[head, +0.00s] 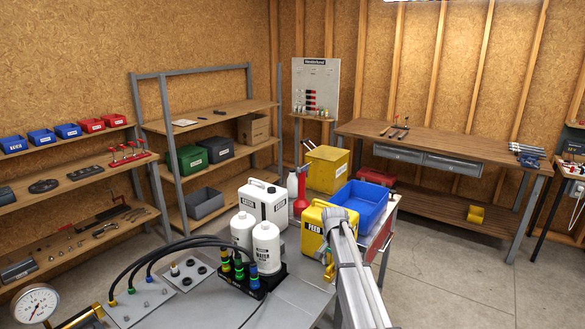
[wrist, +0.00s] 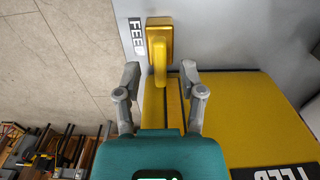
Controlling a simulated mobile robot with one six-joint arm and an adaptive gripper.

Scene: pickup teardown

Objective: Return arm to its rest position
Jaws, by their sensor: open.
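In the wrist view my gripper (wrist: 160,72) is open. Its two grey fingers stand on either side of a yellow upright part (wrist: 160,45), with gaps between. That part is at a grey surface beside a small FEED label (wrist: 138,37). The yellow FEED container (wrist: 255,115) lies below and to the right of the fingers. In the head view the yellow FEED container (head: 312,232) stands at the table's right part, and my grey arm reaches up to it from the bottom right. The fingertips cannot be made out there.
A blue bin (head: 362,203), yellow box (head: 326,170) and red bottle (head: 300,190) stand close behind the container. White bottles (head: 267,247) and black hoses (head: 180,248) are to its left. The concrete floor (head: 470,275) at right is clear.

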